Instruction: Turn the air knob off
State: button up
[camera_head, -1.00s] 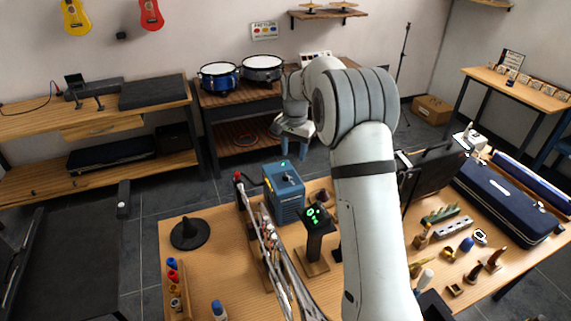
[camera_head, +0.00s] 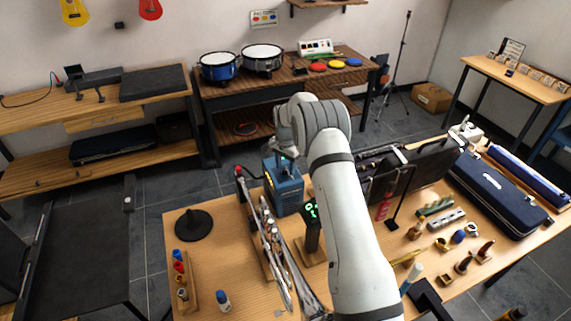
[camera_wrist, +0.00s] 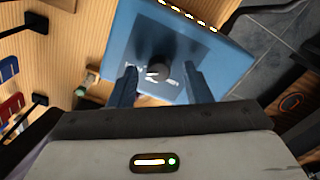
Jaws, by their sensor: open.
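A blue box-shaped unit (camera_head: 286,190) stands on the wooden table near the middle of the head view. In the wrist view its blue top face (camera_wrist: 195,45) carries a small dark round knob (camera_wrist: 158,71) with white marks beside it. My gripper (camera_wrist: 160,80) is open, with its two blue fingers on either side of the knob and nothing held. I cannot tell whether the fingers touch the knob. In the head view the gripper is above the blue unit and mostly hidden by my wrist.
A long silver instrument (camera_head: 270,240) on a wooden stand lies just left of the unit. A small black display with green digits (camera_head: 312,215) stands close in front. A black round base (camera_head: 194,225) is at left. An open black case (camera_head: 425,165) stands right.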

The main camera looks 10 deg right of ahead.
jog(key=shift+f, duration=0.25)
grip_shut()
dwell(0.3)
